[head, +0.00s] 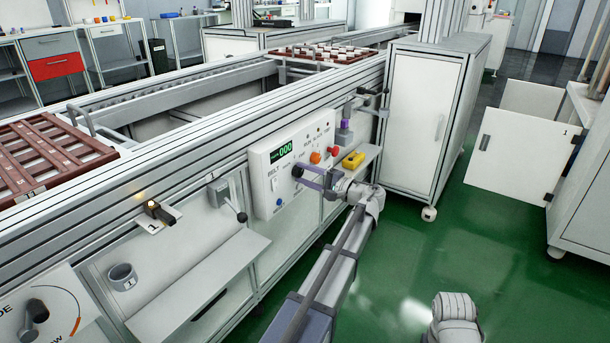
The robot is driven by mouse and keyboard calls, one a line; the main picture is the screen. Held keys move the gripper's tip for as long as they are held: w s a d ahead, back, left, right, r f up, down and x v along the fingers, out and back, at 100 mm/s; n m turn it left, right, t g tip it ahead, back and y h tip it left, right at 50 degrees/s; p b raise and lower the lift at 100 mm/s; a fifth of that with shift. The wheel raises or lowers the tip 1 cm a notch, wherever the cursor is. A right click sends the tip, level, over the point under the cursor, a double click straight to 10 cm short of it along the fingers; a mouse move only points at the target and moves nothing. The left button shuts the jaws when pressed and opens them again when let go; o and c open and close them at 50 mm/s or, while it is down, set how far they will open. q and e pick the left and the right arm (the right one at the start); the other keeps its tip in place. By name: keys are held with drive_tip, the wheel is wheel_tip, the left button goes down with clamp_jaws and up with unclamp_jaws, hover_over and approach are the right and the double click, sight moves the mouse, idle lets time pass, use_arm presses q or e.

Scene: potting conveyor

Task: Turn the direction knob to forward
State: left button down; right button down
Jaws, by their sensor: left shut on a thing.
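The direction knob (297,171) is a small dark knob on the front of the white control panel (262,165), below and right of the green "000" display (281,151). My left gripper (303,175), with purple fingers, is shut on the knob. The fingers partly cover it, and its pointer and position marks cannot be read. My right gripper is not in view.
An orange button (315,157) and a red button (334,151) sit close to the gripper. A grey lever (238,208) is left of the panel. The green floor (420,250) is clear.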

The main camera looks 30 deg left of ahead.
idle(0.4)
use_arm(q)
drive_tip(key=shift+c, duration=1.9)
unclamp_jaws()
drive_tip(key=d, duration=0.7)
drive_tip(key=shift+s+d, duration=0.25)
drive_tip(key=shift+d, duration=0.15)
